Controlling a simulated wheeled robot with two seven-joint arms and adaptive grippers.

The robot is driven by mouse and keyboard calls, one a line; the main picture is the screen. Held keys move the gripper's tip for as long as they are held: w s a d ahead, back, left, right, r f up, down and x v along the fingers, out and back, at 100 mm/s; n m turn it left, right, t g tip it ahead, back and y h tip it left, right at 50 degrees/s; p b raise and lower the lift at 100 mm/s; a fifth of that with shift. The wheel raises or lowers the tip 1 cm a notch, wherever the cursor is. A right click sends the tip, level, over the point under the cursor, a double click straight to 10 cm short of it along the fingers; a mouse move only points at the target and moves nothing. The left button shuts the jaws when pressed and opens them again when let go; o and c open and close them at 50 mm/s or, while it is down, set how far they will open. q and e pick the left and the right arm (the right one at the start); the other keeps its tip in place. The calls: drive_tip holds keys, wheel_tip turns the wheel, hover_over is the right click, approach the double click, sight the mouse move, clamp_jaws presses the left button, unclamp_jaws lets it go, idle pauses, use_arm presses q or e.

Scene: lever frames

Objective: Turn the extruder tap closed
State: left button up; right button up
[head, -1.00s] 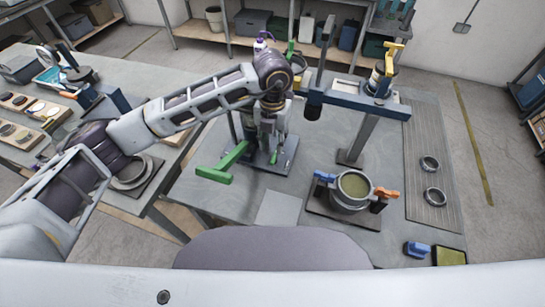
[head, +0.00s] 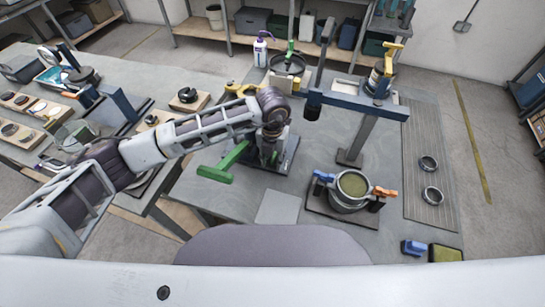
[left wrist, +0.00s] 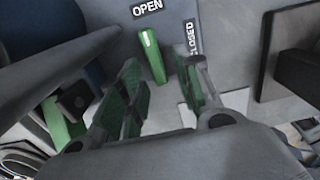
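The extruder tap is a short green handle (left wrist: 152,57) with a white line on it, in the left wrist view. Its marked end points up near the OPEN label (left wrist: 147,7); the CLOSED label (left wrist: 193,38) is to its right, partly behind a finger. My left gripper (left wrist: 160,76) is open, its two fingers on either side of the handle's lower end in the picture; I cannot tell whether they touch it. In the head view the left gripper (head: 268,148) is over the extruder's base, and the wrist hides most of the tap. My right gripper is not in view.
A large green lever (head: 222,168) sticks out left of the extruder. A blue beam on a post (head: 357,140) stands right of my wrist. A round pot (head: 350,190) with blue and orange clips is in front. A spray bottle (head: 260,50) stands behind.

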use_arm(q)
drive_tip(key=shift+c, duration=0.4)
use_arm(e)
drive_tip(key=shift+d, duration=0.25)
use_arm(q)
clamp_jaws()
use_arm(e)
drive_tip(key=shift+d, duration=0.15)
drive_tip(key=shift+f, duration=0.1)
